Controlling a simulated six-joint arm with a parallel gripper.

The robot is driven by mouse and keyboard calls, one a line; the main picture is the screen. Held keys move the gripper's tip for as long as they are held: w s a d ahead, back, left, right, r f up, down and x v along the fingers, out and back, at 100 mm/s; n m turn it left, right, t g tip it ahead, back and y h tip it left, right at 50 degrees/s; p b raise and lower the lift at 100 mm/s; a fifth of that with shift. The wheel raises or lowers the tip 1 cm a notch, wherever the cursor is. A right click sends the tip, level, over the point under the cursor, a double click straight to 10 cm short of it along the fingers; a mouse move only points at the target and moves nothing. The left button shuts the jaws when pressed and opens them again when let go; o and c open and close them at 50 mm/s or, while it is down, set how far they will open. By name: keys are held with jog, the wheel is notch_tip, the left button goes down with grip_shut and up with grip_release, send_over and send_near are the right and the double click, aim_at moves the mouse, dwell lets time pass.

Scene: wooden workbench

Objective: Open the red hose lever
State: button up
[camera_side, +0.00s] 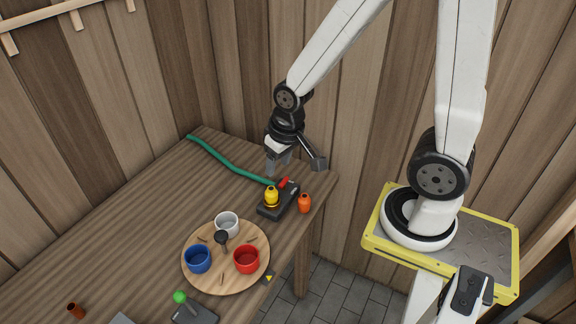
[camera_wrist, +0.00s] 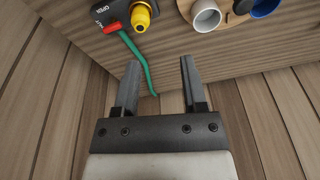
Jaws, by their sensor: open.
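The red hose lever (camera_side: 283,182) sits on a dark valve block (camera_side: 268,212) near the table's far right corner. In the wrist view the lever (camera_wrist: 112,27) shows at the top left, on the block beside the word OPEN. My gripper (camera_side: 277,163) is above the table just behind the lever, pointing down. In the wrist view my gripper (camera_wrist: 160,75) has its fingers apart with nothing between them; the lever is outside them.
A round wooden board (camera_side: 221,284) holds white, blue and red cups. A green-knobbed joystick (camera_side: 180,298) is at the front. The plank wall is close behind my gripper. The table's left side is mostly clear.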

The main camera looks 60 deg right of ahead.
jog(key=w+d+f+m+g, duration=0.1)
jog(key=w+d+f+m, duration=0.2)
jog(key=d+m, duration=0.3)
jog(key=m+g, duration=0.1)
jog(key=m, duration=0.7)
send_near(284, 181)
jog(key=shift+w+a, duration=0.15)
jog(key=shift+a, duration=0.1)
jog(key=shift+d+f+m, duration=0.4)
jog(key=shift+f+m, duration=0.05)
jog(key=shift+m, duration=0.35)
jog(key=shift+f, duration=0.15)
jog(key=shift+f, duration=3.75)
grip_shut()
